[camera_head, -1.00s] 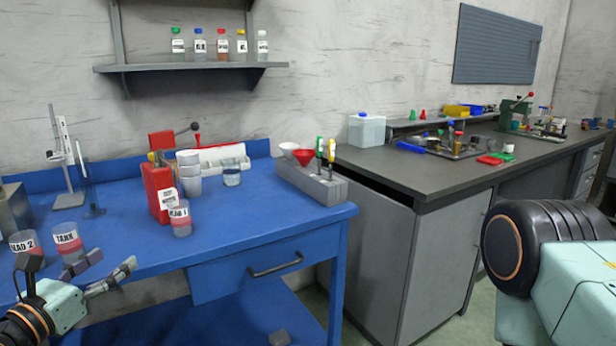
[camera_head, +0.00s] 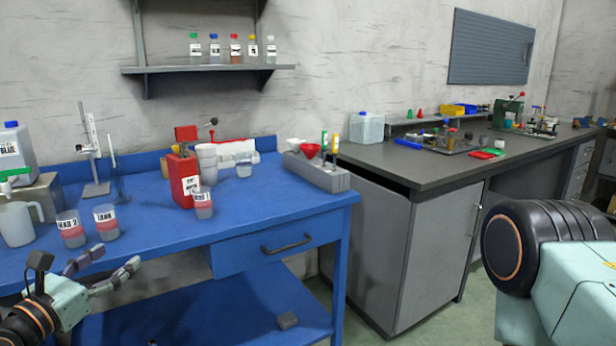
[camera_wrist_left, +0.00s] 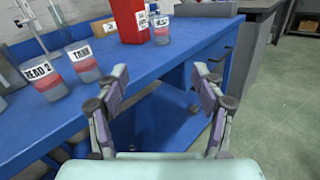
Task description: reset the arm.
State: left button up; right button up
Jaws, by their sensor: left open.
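My left gripper (camera_head: 114,262) is open and empty in front of the blue bench (camera_head: 270,209). In the left wrist view its two fingers (camera_wrist_left: 163,80) stand well apart with nothing between them. My right arm shows only as a large link at the right edge, and its gripper is out of view. Two labelled beakers with pink liquid, the bead 2 beaker (camera_head: 71,230) and the tank beaker (camera_head: 106,222), stand on the bench behind the left gripper. A third beaker (camera_head: 203,204) stands by a red container (camera_head: 184,178).
A white jug (camera_head: 17,224) and a large bottle (camera_head: 17,150) are at the far left. A grey holder (camera_head: 318,175) with funnels sits at the bench's right end. A dark-topped counter (camera_head: 430,165) lies beyond. The bench's front middle is clear.

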pick_arm(q)
jog(key=s+d+f+m+g+y, duration=0.1)
jog(key=s+d+f+m+g, duration=0.25)
jog(key=f+m, duration=0.4)
jog(key=s+d+f+m+g, duration=0.3)
jog(key=s+f+m, duration=0.2)
jog(key=f+m, duration=0.3)
jog(key=s+d+f+m+g+y, duration=0.1)
jog(key=s+d+f+m+g, duration=0.25)
jog(key=f+m, duration=0.4)
jog(key=s+d+f+m+g+y, duration=0.1)
jog(key=s+f+m+g, duration=0.3)
jog(key=s, duration=0.8)
jog(key=s+d+f+m+g+y, duration=0.1)
jog(key=s+d+f+m+g, duration=0.1)
jog(key=s, duration=0.9)
notch_tip(320, 180, down, 3)
jog(key=shift+s+f+m+g, duration=0.15)
jog(key=shift+s+m+g, duration=0.2)
jog(key=shift+m+g, duration=0.7)
